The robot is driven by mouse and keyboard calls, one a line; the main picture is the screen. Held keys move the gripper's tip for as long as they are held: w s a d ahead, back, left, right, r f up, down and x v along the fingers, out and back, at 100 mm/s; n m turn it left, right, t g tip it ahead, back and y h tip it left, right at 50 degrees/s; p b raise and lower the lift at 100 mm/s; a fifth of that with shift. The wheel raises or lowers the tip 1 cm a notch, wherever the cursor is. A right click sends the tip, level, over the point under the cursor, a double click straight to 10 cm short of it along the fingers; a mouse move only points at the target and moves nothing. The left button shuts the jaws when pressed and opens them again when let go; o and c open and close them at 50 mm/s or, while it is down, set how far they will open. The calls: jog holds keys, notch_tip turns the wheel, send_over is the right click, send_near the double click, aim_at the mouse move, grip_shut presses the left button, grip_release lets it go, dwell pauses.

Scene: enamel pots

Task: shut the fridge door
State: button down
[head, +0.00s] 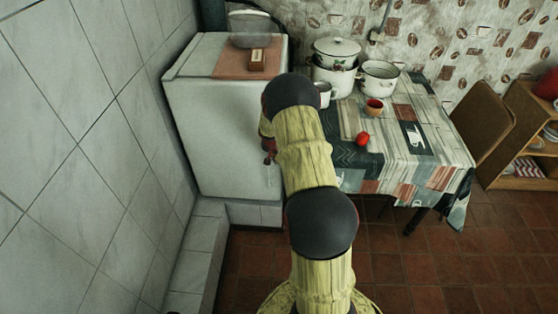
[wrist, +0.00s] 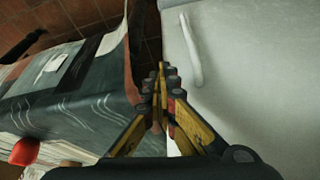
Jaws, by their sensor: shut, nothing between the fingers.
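The white fridge (head: 222,130) stands against the tiled wall at the left in the head view. Its door faces me, and I see no clear gap around it; my arm covers its right side, so I cannot tell if it is fully shut. In the wrist view the white door (wrist: 250,75) fills the right, with its pale handle (wrist: 191,50) near the top. My gripper (wrist: 162,75) is shut and empty, its fingertips beside the door's edge, between door and table. Contact with the door cannot be told. In the head view my arm mostly hides the gripper.
A table with a patterned cloth (head: 440,155) stands right of the fridge, bearing pots (head: 380,78), a red tomato (head: 362,139) and a small red-brown cup (head: 374,106). The tiled floor (head: 400,275) in front is clear.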

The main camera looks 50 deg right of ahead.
jog(key=p+v, duration=0.2)
jog(key=v, duration=0.8)
jog(key=shift+s+p, duration=0.35)
jog(key=shift+s, duration=0.05)
jog(key=shift+f, duration=0.1)
